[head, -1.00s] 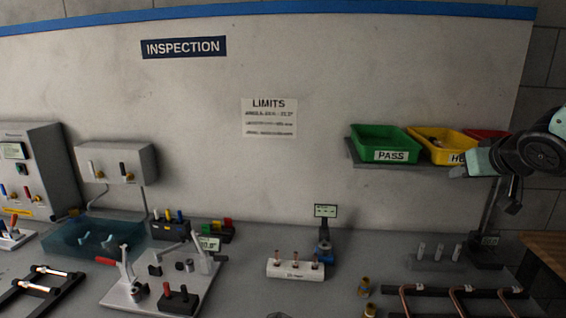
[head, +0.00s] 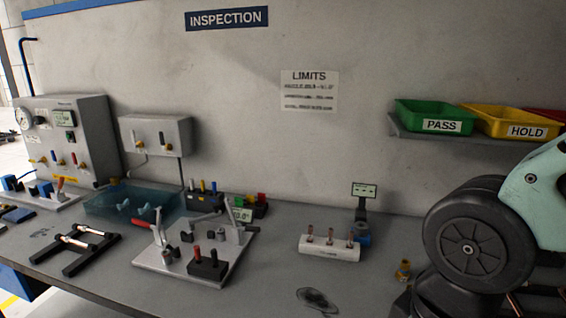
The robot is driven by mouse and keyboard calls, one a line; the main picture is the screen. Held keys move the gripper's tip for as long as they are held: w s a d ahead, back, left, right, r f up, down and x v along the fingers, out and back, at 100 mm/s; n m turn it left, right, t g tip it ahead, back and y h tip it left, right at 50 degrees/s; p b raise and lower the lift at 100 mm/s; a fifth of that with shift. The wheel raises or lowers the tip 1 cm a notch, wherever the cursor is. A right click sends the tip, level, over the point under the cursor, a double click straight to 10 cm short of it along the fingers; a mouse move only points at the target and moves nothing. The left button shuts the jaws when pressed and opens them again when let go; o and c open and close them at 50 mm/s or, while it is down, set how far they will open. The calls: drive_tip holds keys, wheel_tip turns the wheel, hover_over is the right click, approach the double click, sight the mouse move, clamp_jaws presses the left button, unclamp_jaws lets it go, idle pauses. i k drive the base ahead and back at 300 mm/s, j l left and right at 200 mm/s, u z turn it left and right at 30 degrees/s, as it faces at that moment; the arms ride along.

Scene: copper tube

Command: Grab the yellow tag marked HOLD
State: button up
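The word HOLD shows on a white label on the front of a yellow bin (head: 489,124) on the wall shelf at the upper right. No separate tag marked HOLD can be made out. A small black holder (head: 262,211) on the bench has red, yellow and green upright pieces. Its yellow piece (head: 250,200) is too small to show any marking. My arm fills the lower right with a black round joint and a pale green link. My gripper is not in view.
A green PASS bin (head: 436,117) stands left of the yellow bin on the shelf (head: 440,139). A clamp fixture plate (head: 150,257), a blue clear tray (head: 105,203) and a white block with copper pieces (head: 328,249) stand on the bench.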

sight(250, 199)
drive_tip(key=i+j, duration=0.2)
drive_tip(key=j, duration=0.2)
drive_tip(key=i+j, duration=0.15)
drive_tip(key=j, duration=0.2)
drive_tip(key=i+j, duration=0.2)
drive_tip(key=j, duration=0.2)
drive_tip(key=i+j+z, duration=0.1)
drive_tip(key=j, duration=0.25)
drive_tip(key=i+j, duration=0.25)
drive_tip(key=j, duration=0.15)
